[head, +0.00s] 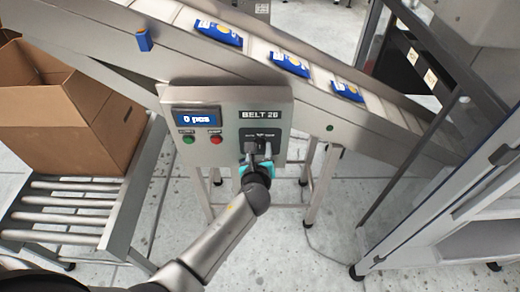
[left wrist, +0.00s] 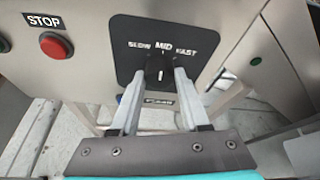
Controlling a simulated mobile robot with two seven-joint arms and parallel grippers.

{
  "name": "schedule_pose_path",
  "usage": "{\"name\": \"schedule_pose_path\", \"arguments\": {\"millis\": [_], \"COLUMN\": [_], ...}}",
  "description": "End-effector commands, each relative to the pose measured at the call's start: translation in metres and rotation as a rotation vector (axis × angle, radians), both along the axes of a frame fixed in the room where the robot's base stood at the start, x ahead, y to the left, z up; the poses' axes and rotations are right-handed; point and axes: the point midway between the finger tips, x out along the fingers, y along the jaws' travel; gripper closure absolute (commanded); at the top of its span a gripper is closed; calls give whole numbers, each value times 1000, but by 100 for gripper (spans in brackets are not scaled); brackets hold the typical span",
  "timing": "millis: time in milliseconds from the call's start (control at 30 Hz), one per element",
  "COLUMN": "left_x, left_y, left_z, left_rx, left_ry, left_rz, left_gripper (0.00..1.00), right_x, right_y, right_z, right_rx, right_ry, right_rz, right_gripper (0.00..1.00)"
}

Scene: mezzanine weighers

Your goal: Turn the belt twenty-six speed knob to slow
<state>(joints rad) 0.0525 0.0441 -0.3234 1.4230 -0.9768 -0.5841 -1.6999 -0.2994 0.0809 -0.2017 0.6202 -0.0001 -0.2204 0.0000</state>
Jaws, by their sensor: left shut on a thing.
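The belt 26 speed knob (left wrist: 160,66) is black with a white line, on a black plate (left wrist: 128,38) lettered SLOW, MID and FAST. Its white line stands about upright in the left wrist view, under MID. My left gripper (head: 257,152) is at the lower right of the control box (head: 232,105), below the BELT 26 label (head: 260,114). In the left wrist view the left gripper (left wrist: 160,80) has its two fingers on either side of the knob, shut on it. In the head view the fingers mostly hide the knob. My right gripper is not in view.
A display (head: 197,119) reads 0 pcs above a green button (head: 187,140) and a red STOP button (head: 215,139). An inclined belt carries blue packs (head: 290,64) behind the box. A cardboard carton (head: 75,125) stands on rollers at left; a grey-framed cabinet (head: 440,195) is at right.

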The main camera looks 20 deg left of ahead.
Motion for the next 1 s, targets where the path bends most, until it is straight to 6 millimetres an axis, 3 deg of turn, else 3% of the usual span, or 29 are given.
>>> {"name": "schedule_pose_path", "arguments": {"millis": [333,1000], "left_x": [-1,-1], "left_y": [3,4], "left_z": [-1,-3], "left_rx": [-236,-672], "left_ry": [-67,-192], "left_rz": [1,1], "left_gripper": [100,100], "right_x": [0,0], "right_y": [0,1], "right_z": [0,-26], "right_rx": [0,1], "right_ry": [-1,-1], "right_rz": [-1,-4], "right_gripper": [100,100]}}
